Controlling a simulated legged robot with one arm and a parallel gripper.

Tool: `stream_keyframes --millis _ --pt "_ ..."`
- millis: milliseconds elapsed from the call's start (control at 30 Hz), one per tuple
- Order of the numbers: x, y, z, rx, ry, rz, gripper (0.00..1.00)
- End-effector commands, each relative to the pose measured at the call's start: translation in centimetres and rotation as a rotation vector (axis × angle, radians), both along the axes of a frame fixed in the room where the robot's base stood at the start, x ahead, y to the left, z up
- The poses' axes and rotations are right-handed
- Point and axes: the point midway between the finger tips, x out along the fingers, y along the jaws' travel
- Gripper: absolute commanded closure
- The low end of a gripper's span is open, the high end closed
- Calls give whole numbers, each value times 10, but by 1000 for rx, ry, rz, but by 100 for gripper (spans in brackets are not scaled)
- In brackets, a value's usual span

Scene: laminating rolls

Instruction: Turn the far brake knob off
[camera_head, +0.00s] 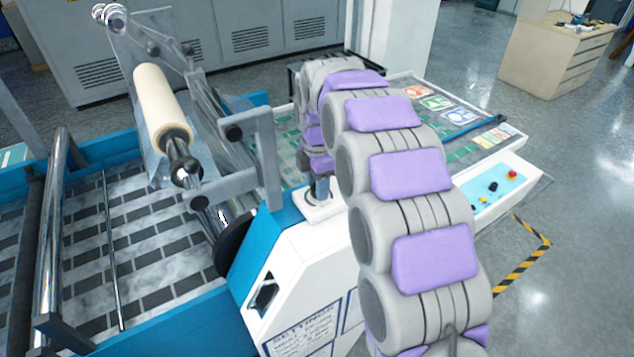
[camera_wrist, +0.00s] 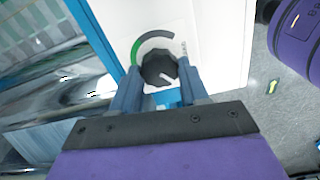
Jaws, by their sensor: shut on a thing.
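In the wrist view a black faceted knob (camera_wrist: 158,69) with a pale pointer mark sits on a white panel (camera_wrist: 213,25). A curved scale (camera_wrist: 153,37), green on its left and dark grey over the top, runs around its upper side. My gripper (camera_wrist: 159,78) is shut on this knob, one blue-grey finger on each side. In the head view my gripper (camera_head: 319,188) points down at the top of the white machine housing (camera_head: 312,245); the knob is not clearly visible there. The knob's exact setting is hard to read.
A white roll (camera_head: 161,100) on a shaft stands at the left above the patterned web (camera_head: 150,245). A metal bracket (camera_head: 262,150) rises close beside my gripper. A panel with small buttons (camera_head: 492,186) lies to the right of my arm. Open floor (camera_head: 580,190) is at the right.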

Motion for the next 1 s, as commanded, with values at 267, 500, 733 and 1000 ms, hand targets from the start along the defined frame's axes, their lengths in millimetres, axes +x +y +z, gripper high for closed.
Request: stream_keyframes --millis 267,500,733,1000 --pt "2 1 1 3 -7 105 86" --pt "2 0 2 2 -9 134 86" --pt "2 0 2 1 -10 136 86" --pt "1 0 2 1 -7 135 41"
